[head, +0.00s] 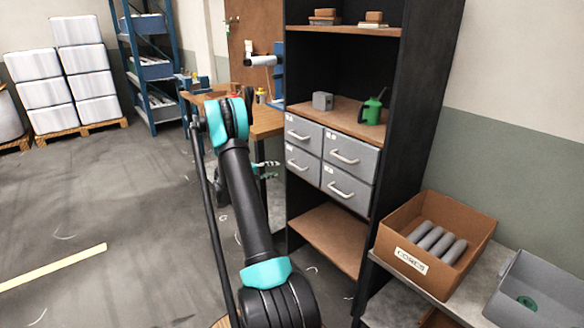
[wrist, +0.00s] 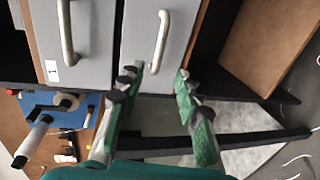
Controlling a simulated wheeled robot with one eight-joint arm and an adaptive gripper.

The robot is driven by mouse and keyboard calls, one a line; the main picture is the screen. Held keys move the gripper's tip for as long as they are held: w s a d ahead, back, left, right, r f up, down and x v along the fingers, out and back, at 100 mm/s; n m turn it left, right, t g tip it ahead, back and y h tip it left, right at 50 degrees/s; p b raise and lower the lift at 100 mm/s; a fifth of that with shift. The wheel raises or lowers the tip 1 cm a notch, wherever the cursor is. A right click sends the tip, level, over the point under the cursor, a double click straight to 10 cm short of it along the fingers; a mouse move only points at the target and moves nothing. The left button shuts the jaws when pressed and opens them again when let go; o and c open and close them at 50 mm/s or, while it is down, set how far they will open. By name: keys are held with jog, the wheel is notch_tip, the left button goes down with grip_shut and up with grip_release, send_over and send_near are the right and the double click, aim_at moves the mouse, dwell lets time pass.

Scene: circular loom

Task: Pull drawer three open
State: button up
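The grey drawer block in the dark shelf unit has two columns of two drawers, all shut in the head view. The numbers are too small to read there. The lower left drawer (head: 309,172) has a pale bar handle; in the sideways wrist view it is the right-hand grey front (wrist: 187,40), with its handle (wrist: 161,40). The upper left drawer (head: 309,127) is the left-hand front in the wrist view (wrist: 92,50), with a small white label. My gripper (wrist: 157,73) is open and empty. Its fingertips are near the lower left drawer's front, with that handle ahead between them, apparently untouched.
An upper right drawer (head: 357,147) and lower right drawer (head: 352,181) sit beside these. A green oil can (head: 372,108) and a grey block (head: 322,101) stand above. A cardboard box (head: 470,235) is at right. A wooden workbench (head: 267,122) adjoins the shelf's left side.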

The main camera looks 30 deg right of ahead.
aim_at(293, 166)
jog(key=x, duration=1.3)
jog(key=shift+d, duration=0.15)
jog(key=shift+c, duration=0.5)
grip_shut()
